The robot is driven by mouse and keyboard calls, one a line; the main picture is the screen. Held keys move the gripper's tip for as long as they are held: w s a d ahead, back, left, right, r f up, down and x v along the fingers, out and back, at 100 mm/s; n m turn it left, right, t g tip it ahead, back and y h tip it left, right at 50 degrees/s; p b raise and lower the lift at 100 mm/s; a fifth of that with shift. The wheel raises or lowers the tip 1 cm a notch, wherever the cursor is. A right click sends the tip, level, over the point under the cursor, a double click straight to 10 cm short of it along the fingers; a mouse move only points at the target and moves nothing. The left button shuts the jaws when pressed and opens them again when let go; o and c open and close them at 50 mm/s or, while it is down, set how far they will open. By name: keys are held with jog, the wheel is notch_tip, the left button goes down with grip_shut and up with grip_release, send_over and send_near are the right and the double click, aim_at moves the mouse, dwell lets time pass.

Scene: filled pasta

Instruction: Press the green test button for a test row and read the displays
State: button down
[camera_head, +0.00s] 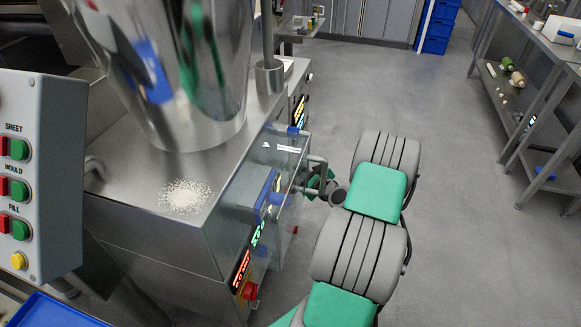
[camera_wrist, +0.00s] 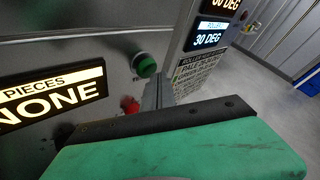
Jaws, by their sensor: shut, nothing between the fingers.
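In the wrist view a round green button (camera_wrist: 145,66) sits on the machine's steel face; its label is too small to read. A red button (camera_wrist: 130,105) is below it. A display (camera_wrist: 48,97) at the left reads PIECES NONE. Another display (camera_wrist: 209,39) reads 30 DEG, with a second lit display (camera_wrist: 221,4) cut off above it. My gripper (camera_wrist: 160,92) is shut and empty, its tips close below and right of the green button; contact cannot be told. In the head view my gripper (camera_head: 318,180) is beside the machine's side, partly hidden.
A control panel (camera_head: 43,110) at the left has SHEET, MOULD and FILL buttons. The steel machine (camera_head: 130,210) carries a large hopper (camera_head: 190,80), spilled pale grains (camera_head: 185,196) and a red stop knob (camera_head: 250,291). A shelf rack (camera_head: 545,110) stands right. Open floor (camera_head: 460,200) lies between.

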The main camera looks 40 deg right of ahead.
jog(key=shift+w+a, duration=0.3)
jog(key=shift+w, duration=0.05)
dwell(0.4)
jog(key=shift+s+d, duration=0.5)
jog(key=shift+s, duration=0.15)
jog(key=s+d, duration=0.1)
jog(key=s, duration=0.1)
jog(key=s+d, duration=0.2)
jog(key=shift+b, duration=0.3)
dwell(0.3)
dwell(0.4)
